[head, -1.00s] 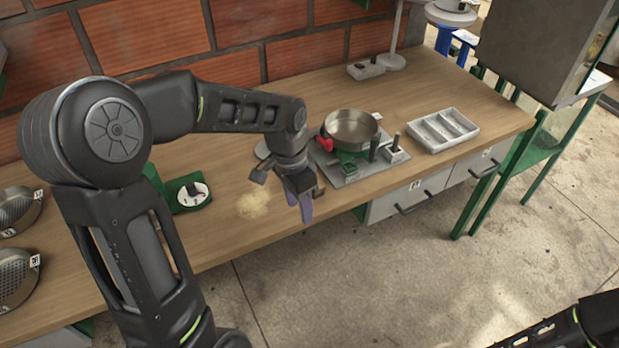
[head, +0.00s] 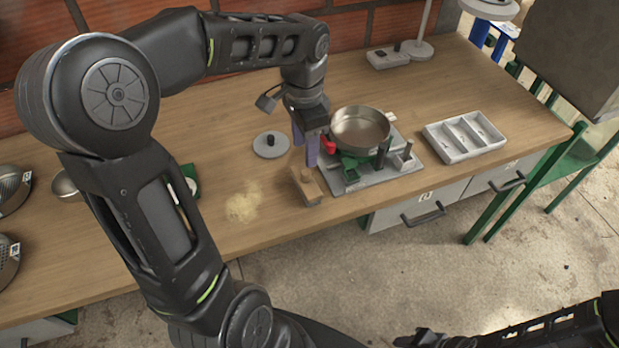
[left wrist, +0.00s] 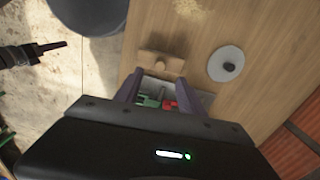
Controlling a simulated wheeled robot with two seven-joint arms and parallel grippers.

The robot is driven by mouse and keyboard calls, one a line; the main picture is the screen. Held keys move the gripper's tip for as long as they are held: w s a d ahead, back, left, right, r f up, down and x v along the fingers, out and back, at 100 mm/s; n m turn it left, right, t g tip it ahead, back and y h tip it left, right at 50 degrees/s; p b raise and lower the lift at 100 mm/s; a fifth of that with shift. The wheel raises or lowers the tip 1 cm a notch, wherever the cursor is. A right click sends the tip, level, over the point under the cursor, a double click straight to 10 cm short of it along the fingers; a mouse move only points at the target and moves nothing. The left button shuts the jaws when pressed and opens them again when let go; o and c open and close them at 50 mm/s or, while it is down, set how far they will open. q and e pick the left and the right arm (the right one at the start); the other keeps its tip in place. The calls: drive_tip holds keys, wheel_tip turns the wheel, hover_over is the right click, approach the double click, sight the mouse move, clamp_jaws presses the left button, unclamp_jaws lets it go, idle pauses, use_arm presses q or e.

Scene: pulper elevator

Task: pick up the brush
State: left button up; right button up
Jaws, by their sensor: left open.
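The brush (head: 306,188), a small wooden block with a rounded grip, lies at the front edge of the workbench, left of the scale-like grey plate. It also shows in the left wrist view (left wrist: 160,65), just beyond the fingertips. My left gripper (head: 306,150) has purple fingers that point down, behind and above the brush. In the left wrist view its fingers (left wrist: 168,88) are spread apart with nothing held between them. My right gripper (head: 425,339) shows only partly at the bottom edge, dark and far from the brush; its jaws are unclear.
A metal pan (head: 360,130) stands on the grey plate (head: 395,178) close right of my left gripper. A grey disc with a knob (head: 271,145) lies behind-left. A powder pile (head: 243,203) is left of the brush. A sectioned tray (head: 465,137) sits farther right.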

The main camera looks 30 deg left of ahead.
sight(306, 172)
use_arm(q)
drive_tip(key=shift+w+f, duration=0.1)
drive_tip(key=shift+f, duration=1.3)
drive_tip(key=shift+f+p, duration=0.5)
drive_tip(key=shift+f, duration=2.1)
drive_tip(key=shift+c, duration=0.2)
clamp_jaws()
